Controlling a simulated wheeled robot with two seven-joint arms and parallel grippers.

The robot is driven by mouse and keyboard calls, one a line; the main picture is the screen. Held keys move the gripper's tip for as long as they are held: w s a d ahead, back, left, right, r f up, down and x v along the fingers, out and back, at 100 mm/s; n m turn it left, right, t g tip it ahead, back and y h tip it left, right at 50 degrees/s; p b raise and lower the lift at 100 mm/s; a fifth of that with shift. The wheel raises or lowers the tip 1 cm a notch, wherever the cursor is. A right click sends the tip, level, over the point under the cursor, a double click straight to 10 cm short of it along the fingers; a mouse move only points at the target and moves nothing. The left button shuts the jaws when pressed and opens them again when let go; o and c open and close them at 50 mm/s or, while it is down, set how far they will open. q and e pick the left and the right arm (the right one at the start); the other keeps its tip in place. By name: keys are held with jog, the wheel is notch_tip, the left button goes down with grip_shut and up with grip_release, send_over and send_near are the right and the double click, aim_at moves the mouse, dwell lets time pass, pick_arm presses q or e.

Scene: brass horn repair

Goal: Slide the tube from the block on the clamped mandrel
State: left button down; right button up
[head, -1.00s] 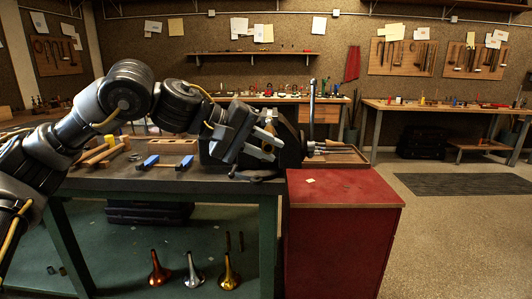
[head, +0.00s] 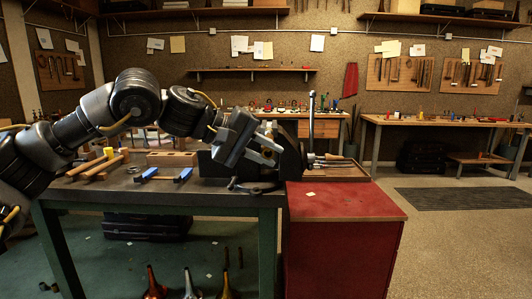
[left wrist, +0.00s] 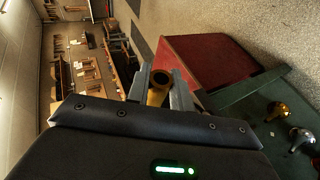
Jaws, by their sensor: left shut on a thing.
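My left gripper (head: 268,144) is at the right end of the bench, in front of a dark vise-like body (head: 291,150). In the left wrist view its fingers (left wrist: 160,92) are shut on a brass tube (left wrist: 157,97), whose dark open end faces the camera. In the head view the tube is hard to make out between the fingers. Thin rods (head: 332,157) show just right of the dark body; I cannot tell whether one is the mandrel. A wooden block with holes (head: 172,159) sits on the bench left of the gripper. My right gripper is not in view.
The dark bench top (head: 110,190) holds blue-ended pieces (head: 147,174) and wooden bars (head: 97,165). A vertical metal rod (head: 311,125) rises behind the red cabinet (head: 340,235), which has a wooden tray (head: 345,171) on top. Several bells (head: 191,284) stand on the low shelf.

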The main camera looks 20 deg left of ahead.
pick_arm(q)
jog(key=shift+w+a+p, duration=0.25)
jog(key=shift+w+p, duration=0.25)
jog(key=shift+w, duration=0.2)
jog(key=shift+w+f+b, duration=0.1)
jog(key=shift+w+b, duration=0.2)
jog(key=shift+w, duration=0.05)
jog(key=shift+w+a+b, duration=0.25)
jog(key=shift+w+b, duration=0.1)
jog(key=shift+w, duration=0.4)
jog(key=c, duration=1.1)
grip_release()
jog(key=shift+c, duration=0.2)
jog(key=v, duration=1.1)
jog(key=shift+w, duration=0.1)
